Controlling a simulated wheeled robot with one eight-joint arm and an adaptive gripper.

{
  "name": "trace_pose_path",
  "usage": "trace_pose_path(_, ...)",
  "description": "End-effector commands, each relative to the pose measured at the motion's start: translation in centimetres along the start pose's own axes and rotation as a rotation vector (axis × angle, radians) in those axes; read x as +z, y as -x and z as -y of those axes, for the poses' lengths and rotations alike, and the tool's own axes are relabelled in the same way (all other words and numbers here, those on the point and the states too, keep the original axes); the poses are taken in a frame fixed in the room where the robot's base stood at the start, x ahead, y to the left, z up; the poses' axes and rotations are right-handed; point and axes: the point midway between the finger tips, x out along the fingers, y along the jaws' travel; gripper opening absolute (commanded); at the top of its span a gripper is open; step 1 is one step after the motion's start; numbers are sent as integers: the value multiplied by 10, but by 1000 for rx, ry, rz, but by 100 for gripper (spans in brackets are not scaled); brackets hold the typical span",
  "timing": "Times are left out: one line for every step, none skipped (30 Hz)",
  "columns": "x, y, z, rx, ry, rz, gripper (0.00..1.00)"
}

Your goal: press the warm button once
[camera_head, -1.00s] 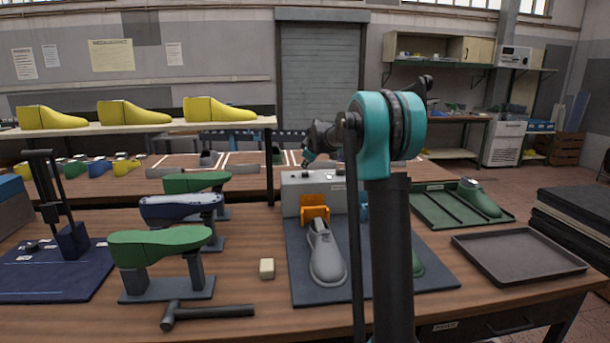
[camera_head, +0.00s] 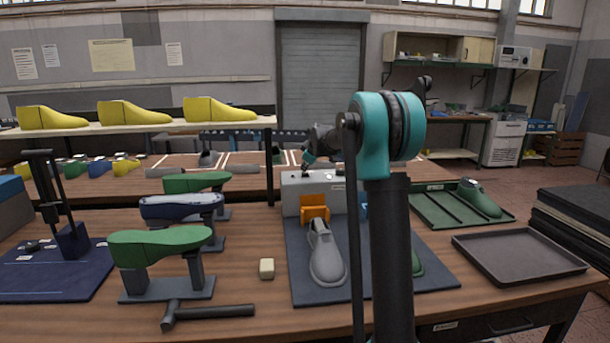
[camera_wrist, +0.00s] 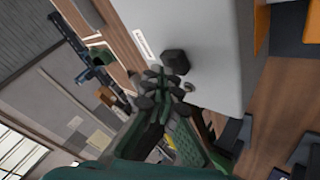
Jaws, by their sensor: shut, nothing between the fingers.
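A light grey box (camera_head: 291,198) stands at the back of a dark mat. Orange and blue holders are on its front. My gripper (camera_head: 305,166) is over the left part of the box top, partly hidden by my arm. In the wrist view my gripper (camera_wrist: 166,88) is shut and empty, its fingertips close beside a dark knob-like part (camera_wrist: 175,62) on the box's surface (camera_wrist: 215,45). A small metallic round part (camera_wrist: 190,87) sits near the fingertips. I cannot tell which part is the warm button, or whether the fingertips touch anything.
A grey shoe last (camera_head: 327,258) lies on the mat (camera_head: 305,291) before the box. An empty dark tray (camera_head: 520,257) is at right.

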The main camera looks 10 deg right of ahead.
Motion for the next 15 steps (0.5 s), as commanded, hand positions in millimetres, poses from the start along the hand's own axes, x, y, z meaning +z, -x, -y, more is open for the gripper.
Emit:
trace_pose_path(0,0,0,0,0,0,0)
trace_pose_path(0,-1,0,0,0,0,0)
trace_pose_path(1,-1,1,0,0,0,0)
trace_pose_path(1,-1,1,0,0,0,0)
trace_pose_path(1,-2,1,0,0,0,0)
trace_pose_path(1,-2,1,0,0,0,0)
trace_pose_path(1,-2,1,0,0,0,0)
trace_pose_path(2,-2,2,0,0,0,0)
trace_pose_path(2,-2,2,0,0,0,0)
trace_pose_path(2,-3,2,0,0,0,0)
trace_pose_path(2,-3,2,0,0,0,0)
trace_pose_path(2,-3,2,0,0,0,0)
trace_pose_path(2,-4,2,0,0,0,0)
trace_pose_path(3,-4,3,0,0,0,0)
trace_pose_path(3,-4,3,0,0,0,0)
